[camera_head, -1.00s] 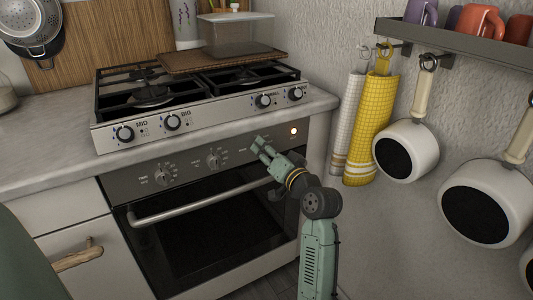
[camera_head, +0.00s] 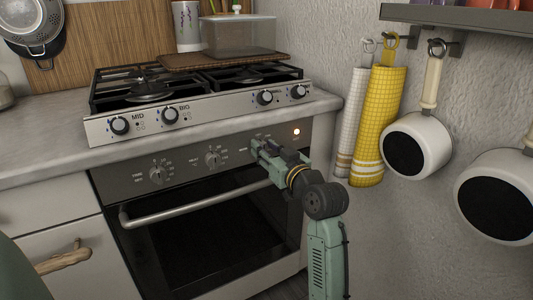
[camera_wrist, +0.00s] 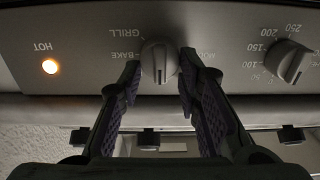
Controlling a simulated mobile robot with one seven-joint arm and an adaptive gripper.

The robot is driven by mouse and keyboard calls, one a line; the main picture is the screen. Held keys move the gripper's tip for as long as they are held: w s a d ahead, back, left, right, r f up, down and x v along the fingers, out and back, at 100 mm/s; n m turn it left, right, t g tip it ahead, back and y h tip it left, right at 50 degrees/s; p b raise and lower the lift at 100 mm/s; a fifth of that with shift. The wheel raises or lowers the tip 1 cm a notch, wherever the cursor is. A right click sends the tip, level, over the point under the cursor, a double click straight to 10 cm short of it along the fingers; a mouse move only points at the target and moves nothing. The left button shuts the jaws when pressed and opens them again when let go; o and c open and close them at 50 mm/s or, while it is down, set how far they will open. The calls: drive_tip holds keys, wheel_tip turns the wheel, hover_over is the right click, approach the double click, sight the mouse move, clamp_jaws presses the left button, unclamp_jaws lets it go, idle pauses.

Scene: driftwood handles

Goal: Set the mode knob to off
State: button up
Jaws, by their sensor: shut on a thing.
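The mode knob (camera_wrist: 158,60) is a grey knob on the oven's front panel, between my fingertips in the wrist view. That view is upside down. The words GRILL and BAKE show to its left, and a partly covered label is on its right. Its grip ridge looks roughly upright in that view; no "off" mark is readable. My gripper (camera_wrist: 160,75) has one finger on each side of the knob and is shut on it. In the head view my gripper (camera_head: 257,146) is at the right of the oven panel and hides the knob.
The temperature knob (camera_wrist: 288,62) is beside it in the wrist view, also seen in the head view (camera_head: 212,159). The lit HOT lamp (camera_wrist: 50,66) is on the other side. The oven door handle (camera_head: 180,212) runs below. Towels (camera_head: 375,125) hang on the wall at right.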

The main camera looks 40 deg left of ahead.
idle(0.5)
drive_tip(key=o, duration=1)
drive_tip(key=shift+d, duration=0.15)
drive_tip(key=v, duration=1.1)
drive_tip(key=shift+s+d, duration=0.2)
drive_tip(key=shift+d, duration=0.15)
